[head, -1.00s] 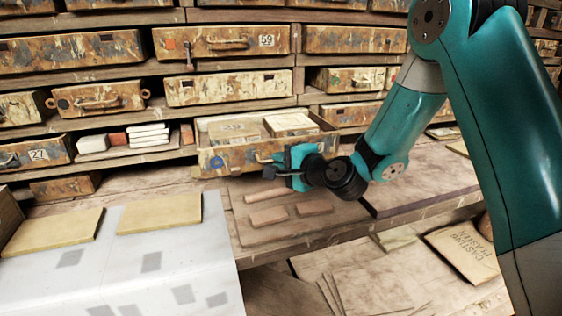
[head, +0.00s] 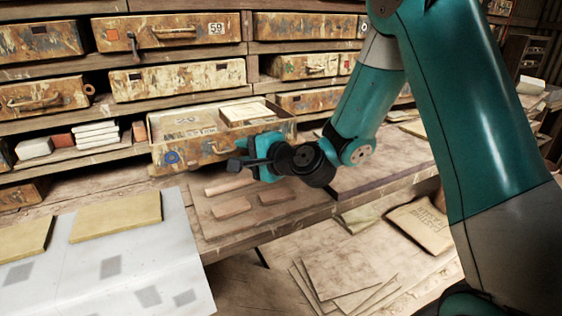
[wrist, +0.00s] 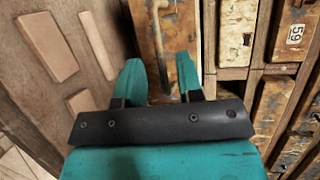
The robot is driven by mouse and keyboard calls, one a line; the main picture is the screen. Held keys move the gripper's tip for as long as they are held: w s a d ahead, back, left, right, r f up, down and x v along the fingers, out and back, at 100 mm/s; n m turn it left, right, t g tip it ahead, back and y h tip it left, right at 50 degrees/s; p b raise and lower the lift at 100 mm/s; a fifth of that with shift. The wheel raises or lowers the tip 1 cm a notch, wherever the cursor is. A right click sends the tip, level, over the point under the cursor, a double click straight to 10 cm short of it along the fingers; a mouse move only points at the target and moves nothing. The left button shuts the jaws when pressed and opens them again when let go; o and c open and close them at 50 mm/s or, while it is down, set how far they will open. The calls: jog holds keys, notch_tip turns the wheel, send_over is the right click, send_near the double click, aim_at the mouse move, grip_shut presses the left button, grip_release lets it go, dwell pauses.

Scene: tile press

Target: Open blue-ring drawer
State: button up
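The blue-ring drawer (head: 190,158) is pulled well out of the lower row of the shelf in the head view, with a blue ring mark at the left of its worn front. Boxes or packets show inside it. My gripper (head: 238,163) is just in front of the drawer front, near its handle. In the wrist view, my gripper's two teal fingers (wrist: 159,64) are spread apart with a gap between them. Contact with the handle is not clear.
Other worn drawers, including one marked 59 (head: 178,31), sit shut around it. A bench with flat tiles (head: 232,207) lies below the drawer. A pale sheet with yellow boards (head: 118,216) is at left. A plaster bag (head: 420,225) lies at right.

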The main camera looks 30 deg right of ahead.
jog(key=b+v, duration=1.3)
jog(key=v, duration=0.2)
jog(key=shift+b, duration=0.4)
